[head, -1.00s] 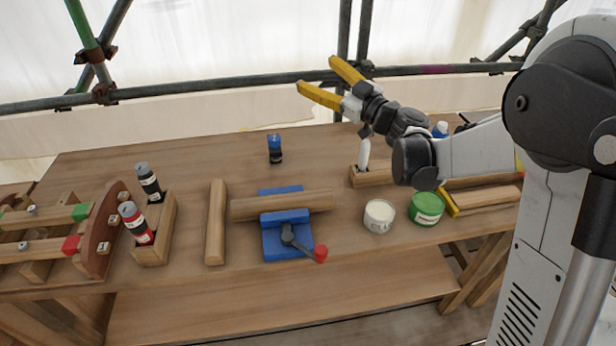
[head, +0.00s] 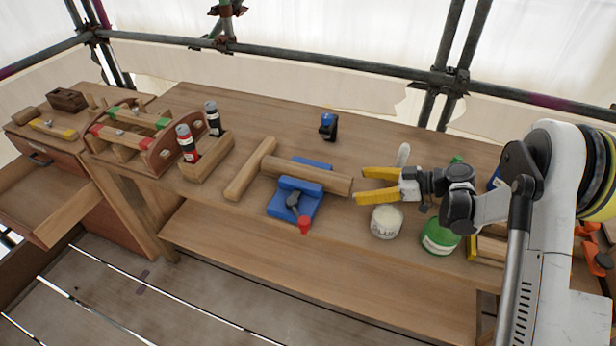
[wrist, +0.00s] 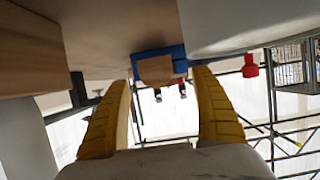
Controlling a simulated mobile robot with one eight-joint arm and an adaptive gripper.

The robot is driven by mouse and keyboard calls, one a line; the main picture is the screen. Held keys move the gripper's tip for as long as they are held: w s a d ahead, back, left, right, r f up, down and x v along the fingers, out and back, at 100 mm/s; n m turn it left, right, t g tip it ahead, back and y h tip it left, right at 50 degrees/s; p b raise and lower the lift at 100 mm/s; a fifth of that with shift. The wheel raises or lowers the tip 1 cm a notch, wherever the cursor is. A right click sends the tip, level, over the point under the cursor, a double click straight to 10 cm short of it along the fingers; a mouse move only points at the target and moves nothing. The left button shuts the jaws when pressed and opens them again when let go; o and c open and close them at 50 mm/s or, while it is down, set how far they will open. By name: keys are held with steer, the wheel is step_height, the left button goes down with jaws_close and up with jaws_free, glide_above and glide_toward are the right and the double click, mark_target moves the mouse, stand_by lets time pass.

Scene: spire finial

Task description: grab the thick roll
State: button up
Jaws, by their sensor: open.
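I cannot tell for sure which one is the thick roll. My gripper (head: 362,186) is open and empty, its yellow fingers pointing left at the clamped roll's right end. In the wrist view, the clamped roll's end face (wrist: 155,71) shows beyond and between the fingers (wrist: 162,82), framed by the blue vise. Contact is not visible.
A glue tub (head: 387,222) and a green tin (head: 440,236) stand just below and right of my gripper. A bottle holder (head: 208,157) is at the left, a blue-capped item (head: 328,126) behind the vise. Scaffold pipes (head: 400,74) cross behind the bench.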

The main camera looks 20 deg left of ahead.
mark_target(338, 184)
steer(key=b+x, duration=0.1)
steer(key=x, duration=0.1)
steer(key=b+x, duration=0.1)
steer(key=x, duration=0.2)
steer(key=b+x, duration=0.1)
steer(key=x, duration=0.2)
steer(key=shift+w+r, duration=0.1)
steer(key=shift+w, duration=0.25)
steer(key=shift+r, duration=0.1)
steer(key=c, duration=1.5)
